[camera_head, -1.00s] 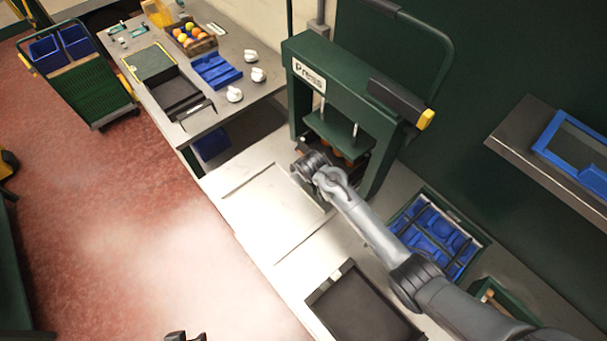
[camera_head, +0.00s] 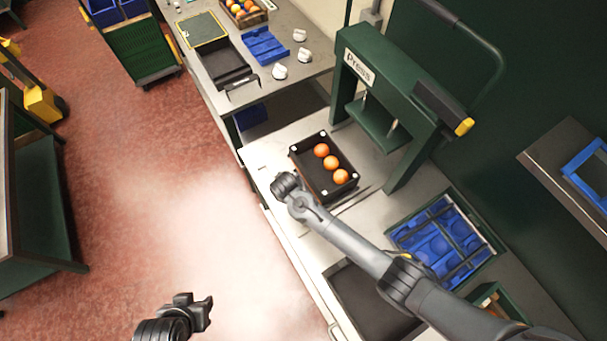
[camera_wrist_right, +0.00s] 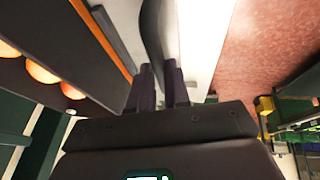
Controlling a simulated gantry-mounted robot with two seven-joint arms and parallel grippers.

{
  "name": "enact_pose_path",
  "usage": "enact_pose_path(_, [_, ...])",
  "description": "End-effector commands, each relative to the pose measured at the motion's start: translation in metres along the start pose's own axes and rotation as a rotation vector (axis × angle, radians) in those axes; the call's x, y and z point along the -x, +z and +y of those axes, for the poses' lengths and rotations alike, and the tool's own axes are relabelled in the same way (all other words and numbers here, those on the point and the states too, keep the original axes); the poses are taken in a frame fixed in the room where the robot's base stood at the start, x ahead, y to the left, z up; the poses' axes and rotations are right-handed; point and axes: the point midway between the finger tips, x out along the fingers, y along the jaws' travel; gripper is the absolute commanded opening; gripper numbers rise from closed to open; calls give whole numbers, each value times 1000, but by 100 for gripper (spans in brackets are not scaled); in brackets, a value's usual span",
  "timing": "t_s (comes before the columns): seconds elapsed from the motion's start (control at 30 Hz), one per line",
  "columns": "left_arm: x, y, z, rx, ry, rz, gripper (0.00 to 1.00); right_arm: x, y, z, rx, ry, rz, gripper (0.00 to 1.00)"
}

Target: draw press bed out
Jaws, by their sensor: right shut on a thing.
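The press bed (camera_head: 309,174) is a black tray with pale corner marks, holding a row of three orange balls (camera_head: 331,163). It lies on the grey bench in front of the green press (camera_head: 375,85), clear of the press frame. My right gripper (camera_head: 284,184) is at the bed's near left side. In the right wrist view, its two fingers (camera_wrist_right: 160,88) are closed on the bed's dark handle (camera_wrist_right: 152,28), and the balls (camera_wrist_right: 42,72) show at left. My left gripper (camera_head: 202,306) hangs empty over the floor; its finger gap is unclear.
A blue compartmented tray (camera_head: 441,243) and a dark tray (camera_head: 368,300) lie on the bench at right. A second bench with a blue holder (camera_head: 265,46) and white pieces (camera_head: 279,71) stands behind. The red floor (camera_head: 130,215) at left is open.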

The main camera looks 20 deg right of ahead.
Motion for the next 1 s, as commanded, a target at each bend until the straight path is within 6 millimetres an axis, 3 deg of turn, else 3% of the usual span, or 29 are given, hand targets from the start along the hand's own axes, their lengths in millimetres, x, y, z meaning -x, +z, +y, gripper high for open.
enact_pose_path(0.1, [1, 0, 0, 0, 0, 0, 43, 6, -3, -23, 2, -3, 3, 0])
enact_pose_path(0.3, [2, -1, 0, 1, 1, 0, 43, 9, -4, -44, 0, -2, 3, 0])
enact_pose_path(0.83, [2, -2, 3, 12, 10, 2, 43, 10, -5, -53, 1, -4, 3, 0])
enact_pose_path(0.87, [2, -2, 3, 12, 10, 2, 43, 10, -5, -53, 2, -4, 3, 21])
enact_pose_path(1.0, [2, -2, 3, 10, 8, 2, 43, 10, -4, -53, 1, -4, 2, 42])
